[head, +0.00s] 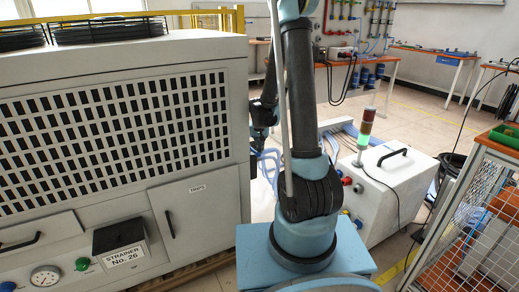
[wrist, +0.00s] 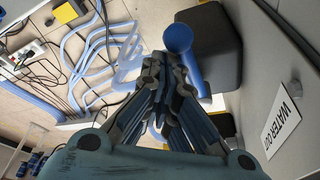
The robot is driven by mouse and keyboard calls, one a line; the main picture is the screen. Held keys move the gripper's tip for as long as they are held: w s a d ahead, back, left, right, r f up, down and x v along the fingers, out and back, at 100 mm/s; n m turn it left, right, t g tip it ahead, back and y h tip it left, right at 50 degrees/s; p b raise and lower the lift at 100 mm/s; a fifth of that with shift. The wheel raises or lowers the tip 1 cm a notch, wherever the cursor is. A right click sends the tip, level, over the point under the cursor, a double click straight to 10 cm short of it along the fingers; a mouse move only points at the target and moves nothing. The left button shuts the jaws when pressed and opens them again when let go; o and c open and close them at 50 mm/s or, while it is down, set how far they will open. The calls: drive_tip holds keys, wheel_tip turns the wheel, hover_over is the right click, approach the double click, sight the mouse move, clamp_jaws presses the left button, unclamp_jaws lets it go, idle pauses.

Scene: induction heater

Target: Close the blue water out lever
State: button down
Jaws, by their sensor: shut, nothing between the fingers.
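In the wrist view, a blue lever (wrist: 190,62) with a rounded end stands in front of a dark grey block on the machine's side. A white label (wrist: 282,120) reading "WATER OUT" is on the panel to its right. My gripper (wrist: 165,62) is shut and empty, with its fingertips just left of the lever and overlapping its edge in the picture. I cannot tell whether they touch it. The lever's base is partly hidden behind the fingers. The lever and gripper cannot be made out in the head view.
A large grey machine (head: 115,120) with a grille fills the left of the head view. A white cabinet (head: 385,190) with a signal light (head: 365,128) stands to the right. Light blue hoses (wrist: 90,60) and cables lie on the floor. A wire-mesh cart (head: 470,215) is at far right.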

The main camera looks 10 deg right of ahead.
drive_tip(key=shift+r, duration=4.25)
drive_tip(key=w+d+r+m+g+y, duration=0.25)
drive_tip(key=d+m+g, duration=0.35)
drive_tip(key=m, duration=0.5)
drive_tip(key=s+a+f+t, duration=0.1)
drive_tip(key=a+f, duration=0.4)
drive_tip(key=f, duration=0.5)
drive_tip(key=shift+s+f+y, duration=0.35)
drive_tip(key=shift+s+f, duration=0.05)
drive_tip(key=shift+s, duration=0.15)
drive_tip(key=shift+s+a+f, duration=0.1)
drive_tip(key=shift+s+a, duration=0.35)
drive_tip(key=shift+a, duration=0.2)
